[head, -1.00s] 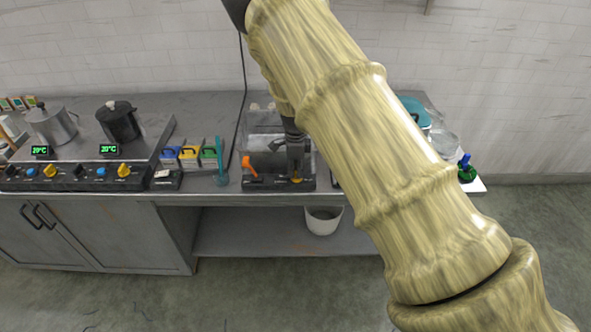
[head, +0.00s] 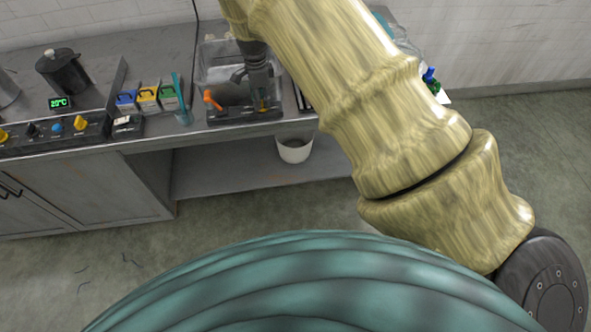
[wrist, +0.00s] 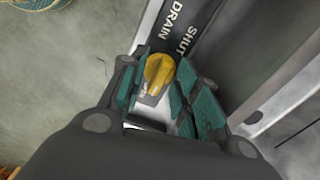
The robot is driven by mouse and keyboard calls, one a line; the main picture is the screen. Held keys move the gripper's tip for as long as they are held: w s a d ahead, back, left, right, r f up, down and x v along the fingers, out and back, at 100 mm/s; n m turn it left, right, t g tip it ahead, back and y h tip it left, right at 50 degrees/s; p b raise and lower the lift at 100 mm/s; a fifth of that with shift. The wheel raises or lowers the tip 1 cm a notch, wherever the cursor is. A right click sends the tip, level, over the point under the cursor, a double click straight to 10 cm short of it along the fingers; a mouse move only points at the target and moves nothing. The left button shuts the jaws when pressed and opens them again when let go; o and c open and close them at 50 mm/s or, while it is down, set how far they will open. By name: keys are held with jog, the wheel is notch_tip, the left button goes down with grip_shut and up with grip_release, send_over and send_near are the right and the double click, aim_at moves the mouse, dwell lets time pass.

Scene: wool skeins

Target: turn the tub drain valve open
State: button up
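The drain valve is a yellow knob (wrist: 158,72) in the wrist view, beside a dark panel strip (wrist: 186,32) lettered DRAIN and SHUT. My gripper (wrist: 160,82) has its teal-padded fingers on either side of the knob, apart. Whether either pad touches it is not clear. In the head view my gripper (head: 263,100) points down at the front panel of the clear tub (head: 215,55), over the yellow knob (head: 264,106). An orange lever (head: 211,101) stands at the left of the same panel. My arm hides part of the tub's right side.
A white bucket (head: 294,148) stands on the shelf below the tub. Left on the counter are blue, yellow and green boxes (head: 148,98), a teal tool in a cup (head: 181,108) and a dark pot (head: 62,72). A green bottle (head: 432,84) stands right, behind my arm.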

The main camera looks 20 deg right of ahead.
aim_at(262, 101)
jog(key=n, duration=0.8)
jog(key=shift+s, duration=0.1)
jog(key=n+p, duration=0.1)
jog(key=n, duration=0.3)
jog(key=shift+s+d, duration=0.1)
jog(key=n+p, duration=0.1)
jog(key=n, duration=0.2)
jog(key=shift+r+n, duration=0.1)
jog(key=shift+n, duration=0.2)
jog(key=shift+r, duration=0.15)
notch_tip(262, 101, up, 10)
jog(key=b, duration=0.3)
jog(key=s+d+f+n+b, duration=0.1)
jog(key=s+f+b, duration=0.1)
jog(key=s+f, duration=1)
jog(key=s+d+f+b, duration=0.1)
jog(key=s+f+b, duration=0.2)
jog(key=s+f, duration=0.9)
jog(key=shift+s+d+f+n+h, duration=0.2)
jog(key=shift+d+f+n+h, duration=0.2)
jog(key=shift+f, duration=2.75)
